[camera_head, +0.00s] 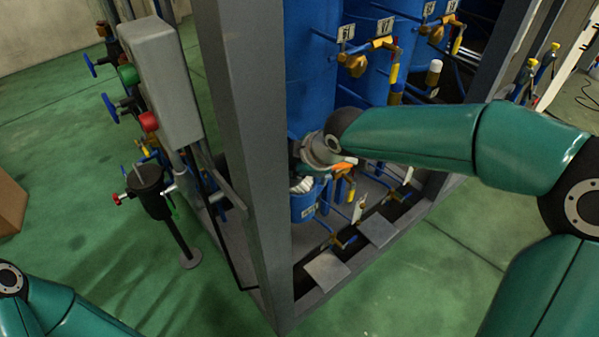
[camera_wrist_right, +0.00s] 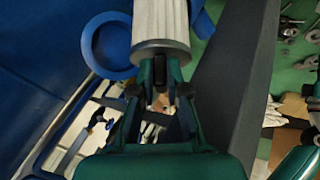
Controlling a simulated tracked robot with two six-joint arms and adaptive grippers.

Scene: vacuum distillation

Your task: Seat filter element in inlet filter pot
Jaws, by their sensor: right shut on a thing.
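The filter element is a white pleated cylinder with a grey end cap; it shows large in the right wrist view (camera_wrist_right: 160,22). My right gripper (camera_wrist_right: 159,88) is shut on its grey-cap end. In the head view the white element (camera_head: 301,185) is partly hidden by the gripper and the grey post. A blue pot (camera_head: 304,207) with a small label stands directly below it in the picture. In the wrist view an open blue ring (camera_wrist_right: 109,68), seemingly the pot's rim, lies left of and behind the element. I cannot tell whether the element's end is inside. My left gripper is out of view.
A grey upright post (camera_head: 250,150) stands close left of the right gripper. Blue tanks (camera_head: 312,70) and yellow-handled valves (camera_head: 355,62) stand behind. A black pot on a stand (camera_head: 153,190) and a grey box (camera_head: 162,80) are at left. Green floor is clear at lower left.

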